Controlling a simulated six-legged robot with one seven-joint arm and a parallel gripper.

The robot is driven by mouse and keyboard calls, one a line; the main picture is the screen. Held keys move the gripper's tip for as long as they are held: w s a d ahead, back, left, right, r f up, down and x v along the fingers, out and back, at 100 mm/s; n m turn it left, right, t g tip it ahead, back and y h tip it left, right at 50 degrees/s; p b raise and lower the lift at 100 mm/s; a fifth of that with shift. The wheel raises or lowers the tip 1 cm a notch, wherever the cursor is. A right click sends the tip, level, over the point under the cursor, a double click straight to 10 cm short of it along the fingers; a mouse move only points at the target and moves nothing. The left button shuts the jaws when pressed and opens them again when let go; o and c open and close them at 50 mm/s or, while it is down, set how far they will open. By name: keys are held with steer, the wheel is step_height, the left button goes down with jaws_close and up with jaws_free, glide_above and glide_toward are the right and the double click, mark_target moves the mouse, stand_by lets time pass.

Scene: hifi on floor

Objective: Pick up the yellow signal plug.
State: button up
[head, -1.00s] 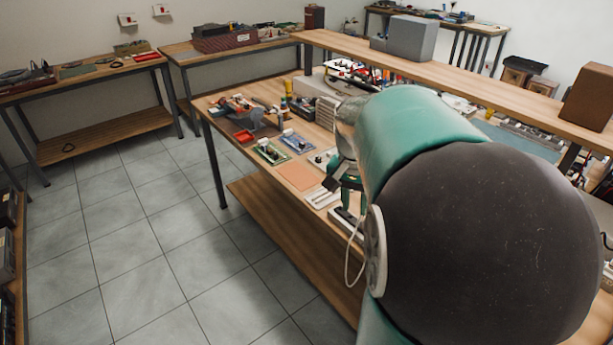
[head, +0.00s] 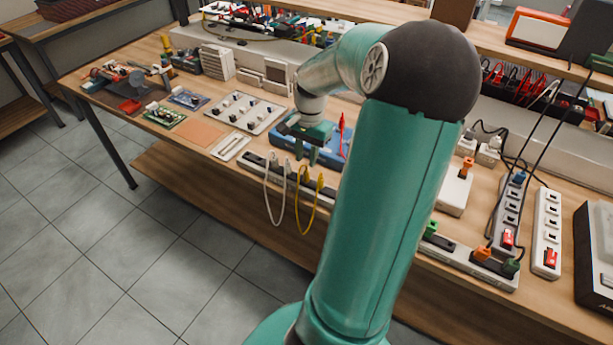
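A yellow plug (head: 305,174) with a looped yellow cable (head: 307,226) sits at the long black-and-white strip (head: 262,163) along the bench's front edge. A second yellow cable end (head: 320,182) is just to its right. My gripper (head: 306,153) points down just above and behind the yellow plug, in front of a blue case. Its two dark green fingers look apart, with nothing visible between them. I cannot tell whether a finger touches the plug. My arm hides part of the strip to the right.
A white cable (head: 267,200) hangs from the strip left of the yellow one. The blue case (head: 330,145) with a red lead is close behind my gripper. Power strips with coloured plugs (head: 508,215) stand on the right. Circuit boards (head: 165,116) lie on the left. Floor is clear at front left.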

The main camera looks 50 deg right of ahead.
mark_target(307, 172)
step_height(307, 172, down, 6)
steer(key=shift+s+a+f, duration=0.15)
steer(key=shift+f, duration=0.05)
steer(key=shift+c, duration=0.2)
jaws_close()
